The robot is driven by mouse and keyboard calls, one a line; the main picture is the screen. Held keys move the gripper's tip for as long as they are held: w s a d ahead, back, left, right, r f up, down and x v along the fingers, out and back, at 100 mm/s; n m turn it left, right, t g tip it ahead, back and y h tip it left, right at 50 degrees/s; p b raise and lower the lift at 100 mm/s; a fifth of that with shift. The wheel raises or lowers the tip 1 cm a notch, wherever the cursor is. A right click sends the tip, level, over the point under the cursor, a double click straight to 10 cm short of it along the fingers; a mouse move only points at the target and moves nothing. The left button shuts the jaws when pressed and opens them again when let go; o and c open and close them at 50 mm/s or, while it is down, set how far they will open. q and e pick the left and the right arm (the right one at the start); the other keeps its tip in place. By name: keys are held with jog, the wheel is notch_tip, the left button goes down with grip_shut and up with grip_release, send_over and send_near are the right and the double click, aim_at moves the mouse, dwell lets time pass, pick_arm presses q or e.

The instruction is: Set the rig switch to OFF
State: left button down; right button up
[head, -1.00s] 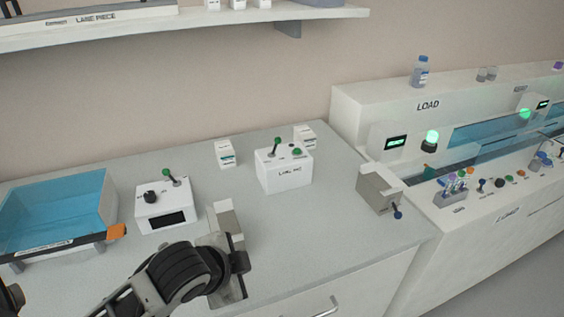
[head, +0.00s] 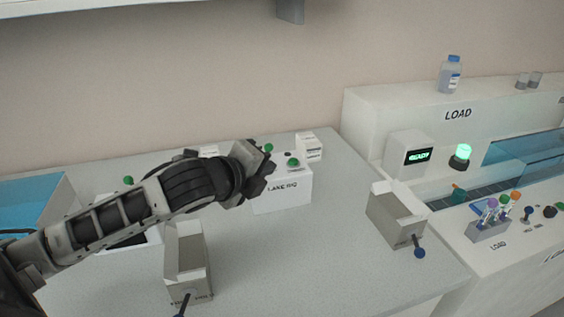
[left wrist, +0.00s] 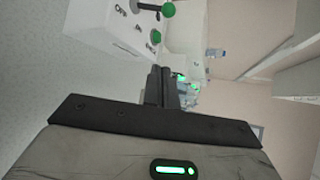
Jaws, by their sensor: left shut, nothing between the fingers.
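The rig box (head: 290,192) is a white box labelled LANE RIG, on the bench in the head view. Its switch is a lever with a green ball (head: 268,148), and a green button (head: 293,162) is on the same top. In the left wrist view the box (left wrist: 95,22) lies at the top, with the lever ball (left wrist: 168,9) and button (left wrist: 155,37). My left gripper (head: 268,165) is shut and empty, in front of the box's left part in the head view. Its fingers (left wrist: 160,80) appear apart from the lever. Small lettering by the lever is hard to read. My right gripper is out of view.
A white carton (head: 309,147) stands behind the rig box. The LOAD station (head: 415,115) is at right.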

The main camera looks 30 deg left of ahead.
aim_at(286, 177)
pick_arm(q)
jog(key=x, duration=0.9)
jog(key=shift+w+a+f, duration=0.1)
jog(key=shift+w+a, duration=0.2)
jog(key=shift+w, duration=0.2)
jog(key=shift+s+a+r+p, duration=0.2)
jog(key=shift+a+r, duration=0.05)
jog(key=shift+a, duration=0.25)
jog(key=shift+s+a+r+p, duration=0.2)
jog(key=shift+a+r, duration=0.05)
jog(key=shift+a, duration=0.3)
jog(key=shift+s+a+r, duration=0.1)
jog(key=shift+a+r, duration=0.05)
jog(key=shift+a, duration=0.15)
jog(key=shift+a+r, duration=0.1)
jog(key=shift+a, duration=0.1)
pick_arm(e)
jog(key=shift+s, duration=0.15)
